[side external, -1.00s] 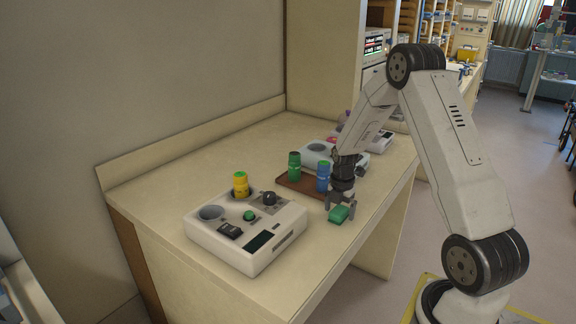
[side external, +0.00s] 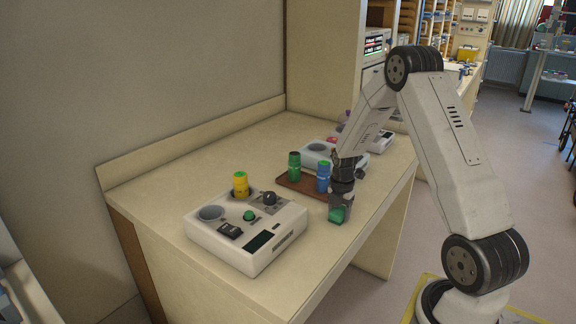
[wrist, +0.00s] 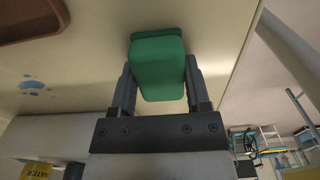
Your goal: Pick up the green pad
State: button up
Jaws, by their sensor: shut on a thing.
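The green pad (side external: 337,215) is at the front edge side of the bench top, right of the white device. My gripper (side external: 341,208) points down over it and is shut on it. In the wrist view the green pad (wrist: 159,68) sits between the two fingers of my gripper (wrist: 160,85), one on each side. Part of the pad is hidden by the fingers in the side view. I cannot tell whether the pad is lifted off the bench.
A white device (side external: 248,236) with a yellow bottle (side external: 240,184) stands to the left. A brown tray (side external: 290,184) with a green bottle (side external: 294,166) and a blue bottle (side external: 323,176) lies just behind my gripper. The bench's front edge (side external: 352,250) is close by.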

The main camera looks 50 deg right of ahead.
jog(key=shift+r, duration=0.15)
jog(key=shift+r, duration=0.9)
jog(key=s+a+r, duration=0.7)
jog(key=s+r, duration=0.4)
jog(key=s, duration=0.1)
jog(key=shift+s, duration=0.1)
dwell(0.3)
